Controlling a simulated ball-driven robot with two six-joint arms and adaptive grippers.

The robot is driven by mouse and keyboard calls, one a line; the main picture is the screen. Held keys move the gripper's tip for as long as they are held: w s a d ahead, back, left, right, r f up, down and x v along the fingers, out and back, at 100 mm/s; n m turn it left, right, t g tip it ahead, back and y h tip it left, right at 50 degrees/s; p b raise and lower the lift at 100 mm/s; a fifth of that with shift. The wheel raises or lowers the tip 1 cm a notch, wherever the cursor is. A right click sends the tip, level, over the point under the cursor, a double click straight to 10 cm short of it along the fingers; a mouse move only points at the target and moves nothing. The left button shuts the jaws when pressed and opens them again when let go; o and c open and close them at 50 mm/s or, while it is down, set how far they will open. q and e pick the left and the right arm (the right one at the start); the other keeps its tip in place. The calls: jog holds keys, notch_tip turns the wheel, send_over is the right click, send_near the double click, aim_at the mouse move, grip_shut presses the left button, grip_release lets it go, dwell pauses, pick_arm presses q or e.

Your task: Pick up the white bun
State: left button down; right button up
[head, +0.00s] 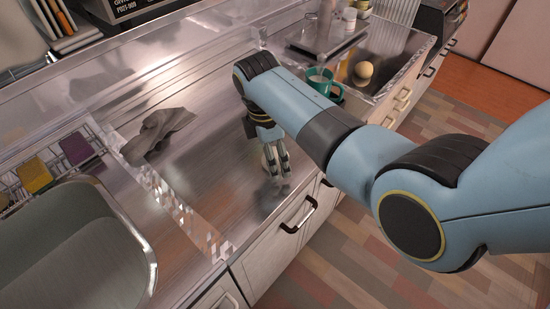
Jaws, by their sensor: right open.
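My right gripper (277,172) points down over the metal counter, near its front edge, and is open. A small pale rounded thing (265,160) shows beside and partly behind its fingers; it may be the white bun, but the fingers hide much of it. I cannot tell whether the fingers touch it. Another cream, rounded bun-like thing (363,71) lies in the clear-walled section at the upper right, beside a teal mug (319,83). My left gripper is not in view.
A crumpled grey cloth (158,132) lies on the counter (205,125) to the left. A sink (75,245) is at lower left, with yellow (35,174) and purple (76,149) sponges behind it. Drawers with a dark handle (298,217) are below the front edge.

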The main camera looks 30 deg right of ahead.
jog(key=shift+d+f, duration=0.1)
jog(key=shift+f, duration=0.4)
jog(key=c, duration=1.3)
jog(key=shift+r, duration=0.1)
